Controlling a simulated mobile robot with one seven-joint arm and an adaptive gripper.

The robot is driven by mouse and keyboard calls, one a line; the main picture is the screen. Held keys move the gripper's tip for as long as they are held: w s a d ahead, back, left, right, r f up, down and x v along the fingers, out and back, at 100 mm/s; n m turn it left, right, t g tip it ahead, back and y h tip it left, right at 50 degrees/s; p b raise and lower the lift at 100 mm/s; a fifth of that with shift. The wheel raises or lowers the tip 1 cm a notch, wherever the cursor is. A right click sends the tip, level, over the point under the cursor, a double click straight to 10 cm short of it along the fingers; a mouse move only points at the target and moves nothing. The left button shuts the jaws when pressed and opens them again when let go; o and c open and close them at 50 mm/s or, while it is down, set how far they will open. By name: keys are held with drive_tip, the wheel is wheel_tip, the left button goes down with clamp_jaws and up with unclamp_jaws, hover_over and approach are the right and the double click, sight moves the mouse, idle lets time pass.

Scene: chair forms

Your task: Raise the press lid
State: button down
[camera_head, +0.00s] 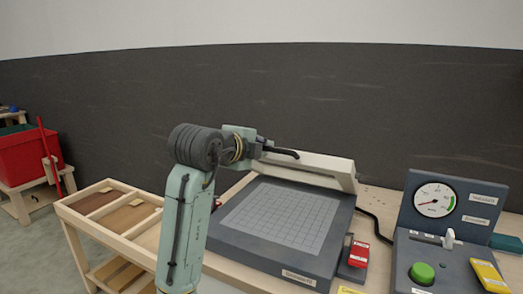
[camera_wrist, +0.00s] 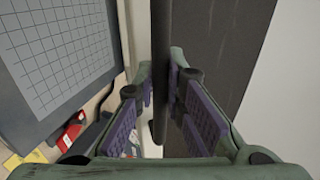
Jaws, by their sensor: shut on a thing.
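The press has a dark grey base (camera_head: 317,268) with a pale gridded plate (camera_head: 280,217), both uncovered. Its cream lid (camera_head: 325,168) stands up along the base's back edge, seen nearly edge-on. A black handle bar (camera_head: 284,153) is at the lid's top. My gripper (camera_head: 262,146) is at the handle's left part, above the plate's far side. In the wrist view, the handle (camera_wrist: 161,40) runs between the purple-padded fingers of my gripper (camera_wrist: 160,88), which are shut on it. The gridded plate (camera_wrist: 60,50) lies left of the handle there. The lid's far face is hidden.
A control box with a dial (camera_head: 434,200) and green button (camera_head: 421,272) stands at right. A red switch (camera_head: 359,254) sits beside the base. A wooden tray cart (camera_head: 100,227) is at left, with a red bin (camera_head: 28,155) beyond. A dark wall panel (camera_head: 400,110) is behind.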

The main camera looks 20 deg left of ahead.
drive_tip(key=shift+f, duration=0.1)
drive_tip(key=c, duration=1.7)
unclamp_jaws()
drive_tip(key=shift+o, duration=0.2)
